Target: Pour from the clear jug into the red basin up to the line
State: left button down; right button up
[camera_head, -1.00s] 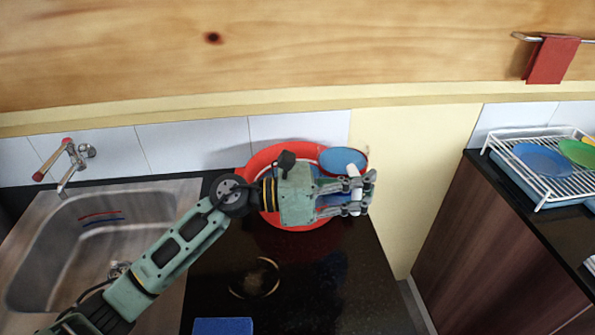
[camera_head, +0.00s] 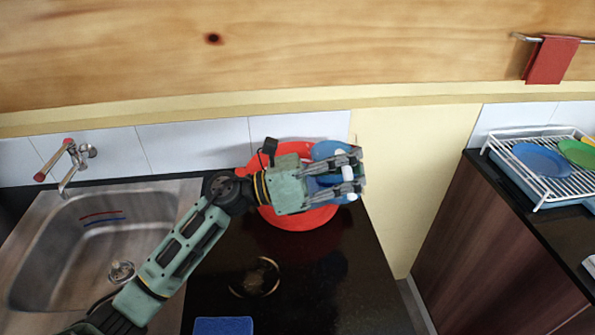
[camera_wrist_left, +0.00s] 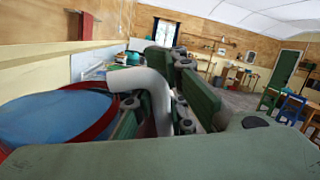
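The red basin (camera_head: 300,217) stands on the black counter against the tiled wall, right of the sink. My left gripper (camera_head: 356,172) is over the basin's right side and hides much of its inside. The fingers are closed around a white handle, which shows clearly in the left wrist view (camera_wrist_left: 158,95). The handle belongs to the clear jug (camera_head: 325,150), whose contents look blue. In the left wrist view, a large blue surface (camera_wrist_left: 50,120) lies beside the handle, with red around it. The fill line and any stream are not visible. My right gripper is not in view.
A steel sink (camera_head: 65,250) with a tap (camera_head: 70,165) is at left. A blue sponge (camera_head: 223,326) lies at the front of the counter. A gap separates this counter from another with a white dish rack (camera_head: 550,185). A red cloth (camera_head: 550,60) hangs above.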

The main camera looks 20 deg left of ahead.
pick_arm(q)
jog(key=shift+w+a+r, duration=0.15)
jog(key=shift+a+r, duration=0.05)
jog(key=shift+r, duration=0.2)
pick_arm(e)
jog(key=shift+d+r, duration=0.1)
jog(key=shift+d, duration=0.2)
pick_arm(q)
jog(key=shift+w+a+r+n, duration=0.15)
jog(key=shift+a+n, duration=0.1)
jog(key=shift+n, duration=0.15)
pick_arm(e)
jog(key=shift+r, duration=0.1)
pick_arm(q)
jog(key=shift+r+h, duration=0.1)
jog(key=shift+h, duration=0.2)
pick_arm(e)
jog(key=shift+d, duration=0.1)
pick_arm(q)
jog(key=shift+w+a+r+t, duration=0.1)
jog(key=shift+w+a+t, duration=0.05)
jog(key=shift+t, duration=0.15)
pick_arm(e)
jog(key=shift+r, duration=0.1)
pick_arm(q)
jog(key=shift+w+a+n, duration=0.15)
jog(key=shift+a+n, duration=0.1)
jog(key=shift+n, duration=0.15)
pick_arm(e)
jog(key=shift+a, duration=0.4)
